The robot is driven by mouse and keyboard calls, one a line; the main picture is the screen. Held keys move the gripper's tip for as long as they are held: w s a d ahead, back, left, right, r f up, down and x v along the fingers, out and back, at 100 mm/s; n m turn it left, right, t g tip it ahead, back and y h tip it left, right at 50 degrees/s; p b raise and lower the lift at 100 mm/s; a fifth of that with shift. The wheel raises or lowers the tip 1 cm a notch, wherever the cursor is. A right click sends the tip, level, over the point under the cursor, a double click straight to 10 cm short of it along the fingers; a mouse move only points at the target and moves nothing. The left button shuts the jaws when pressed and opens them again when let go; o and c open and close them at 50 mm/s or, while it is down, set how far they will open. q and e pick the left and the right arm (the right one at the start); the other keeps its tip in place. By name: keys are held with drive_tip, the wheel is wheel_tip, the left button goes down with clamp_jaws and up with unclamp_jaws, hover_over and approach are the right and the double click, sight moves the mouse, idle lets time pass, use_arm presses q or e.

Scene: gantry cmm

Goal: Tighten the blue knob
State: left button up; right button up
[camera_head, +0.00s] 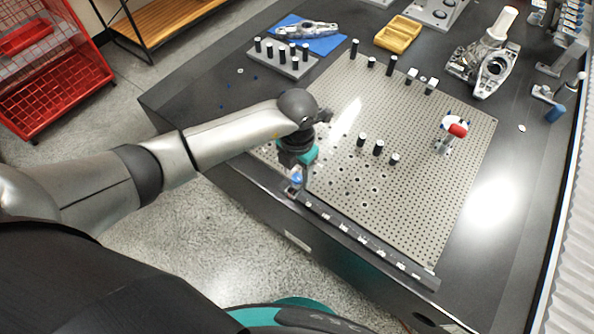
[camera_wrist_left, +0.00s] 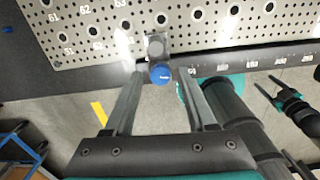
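The blue knob (camera_wrist_left: 160,73) faces the left wrist camera, on a small grey block (camera_wrist_left: 155,46) at the edge of the perforated plate. In the head view the blue knob (camera_head: 296,178) shows small at the plate's left corner, partly beside my gripper. My left gripper (camera_wrist_left: 160,79) is open, with one finger on each side of the knob and visible gaps, so it does not grip it. In the head view my left gripper (camera_head: 300,172) is mostly hidden under its own wrist. My right gripper (camera_wrist_left: 265,82) seems to show at the wrist view's right, its fingers apart and empty.
The perforated plate (camera_head: 450,190) carries several black-and-white posts (camera_head: 378,147) and a red-tipped part (camera_head: 457,130). A dark numbered rail (camera_head: 365,240) runs along its near edge. A yellow tray (camera_head: 398,34) and metal castings (camera_head: 487,65) stand farther back. Open floor lies below the table edge.

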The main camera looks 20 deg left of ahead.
use_arm(q)
clamp_jaws()
idle(0.4)
drive_tip(key=shift+m, duration=0.8)
drive_tip(key=shift+o, duration=0.8)
unclamp_jaws()
